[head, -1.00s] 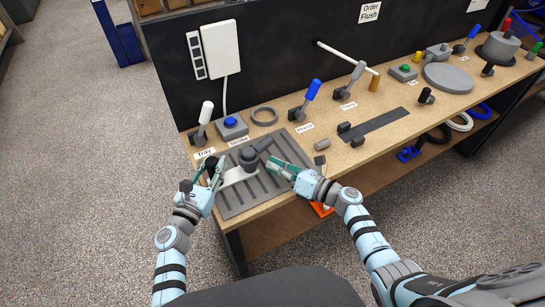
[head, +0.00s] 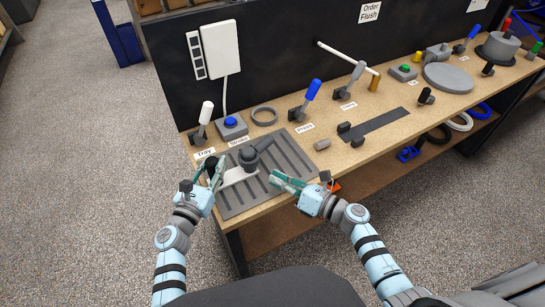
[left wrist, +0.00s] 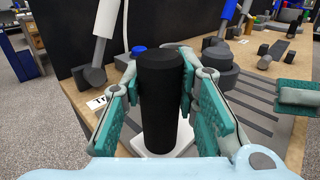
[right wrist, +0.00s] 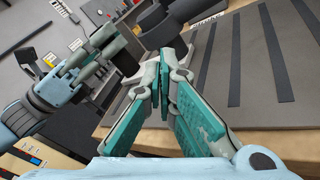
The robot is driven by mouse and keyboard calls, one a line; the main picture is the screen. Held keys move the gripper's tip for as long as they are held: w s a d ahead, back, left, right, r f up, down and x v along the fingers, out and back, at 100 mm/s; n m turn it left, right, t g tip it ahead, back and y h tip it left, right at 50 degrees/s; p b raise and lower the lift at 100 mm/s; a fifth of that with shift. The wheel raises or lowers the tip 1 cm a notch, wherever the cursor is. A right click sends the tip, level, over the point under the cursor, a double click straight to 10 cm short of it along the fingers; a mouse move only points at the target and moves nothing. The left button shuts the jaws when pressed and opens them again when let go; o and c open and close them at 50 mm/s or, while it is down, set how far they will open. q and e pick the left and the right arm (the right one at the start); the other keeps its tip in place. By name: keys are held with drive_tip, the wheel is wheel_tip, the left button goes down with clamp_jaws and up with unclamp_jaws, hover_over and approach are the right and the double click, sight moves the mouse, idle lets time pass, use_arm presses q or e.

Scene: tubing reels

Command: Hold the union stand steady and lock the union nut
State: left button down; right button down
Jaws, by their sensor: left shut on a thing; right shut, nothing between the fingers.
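The union stand has a pale base plate (head: 238,176) on the grey slotted mat (head: 290,160). A dark grey union with a nut (head: 249,156) stands on it, and a short arm points up and right. A black upright post (left wrist: 160,100) rises from the plate's left end. My left gripper (head: 212,172) is shut on this post, with green finger pads on both sides of it in the left wrist view. My right gripper (head: 273,179) is shut and empty, right of the union and apart from it. In the right wrist view its fingertips (right wrist: 165,65) meet below the dark union (right wrist: 162,22).
Behind the mat stand a white-handled lever (head: 204,120), a blue button box (head: 232,126), a grey ring (head: 264,116) and a blue-handled lever (head: 308,98). A small grey cylinder (head: 322,145) lies right of the mat.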

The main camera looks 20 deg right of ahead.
drive_tip(key=shift+s+a+f, duration=0.1)
drive_tip(key=shift+s, duration=1.1)
use_arm(q)
drive_tip(key=c, duration=1.2)
unclamp_jaws()
